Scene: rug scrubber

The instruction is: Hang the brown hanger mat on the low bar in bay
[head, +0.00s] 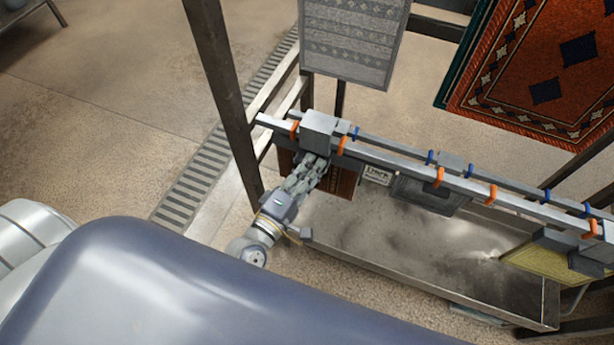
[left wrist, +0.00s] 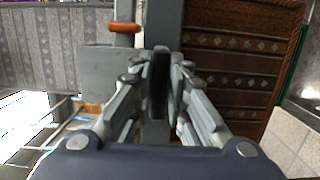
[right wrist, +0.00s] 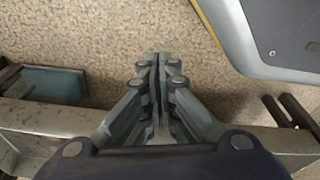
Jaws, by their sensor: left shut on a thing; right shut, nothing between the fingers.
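The brown hanger mat (head: 342,184), patterned in rows, hangs below the front bar (head: 395,172) at its left end, partly hidden by my left gripper (head: 318,166). A grey block (head: 318,128), apparently its hanger head, sits at the bar between two orange rings; I cannot tell whether it rests on the bar. In the left wrist view the mat (left wrist: 230,60) is at the right and the block (left wrist: 108,62) at the left. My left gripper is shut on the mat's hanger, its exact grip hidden. My right gripper (right wrist: 158,60) is shut and empty above speckled floor.
A rear bar with blue rings (head: 430,157) runs close behind. A dark grey mat (head: 425,195) and a yellow mat (head: 550,262) hang farther right. A metal trough (head: 400,245) lies below. A dark post (head: 225,90) stands left; a grey mat (head: 352,40) hangs behind.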

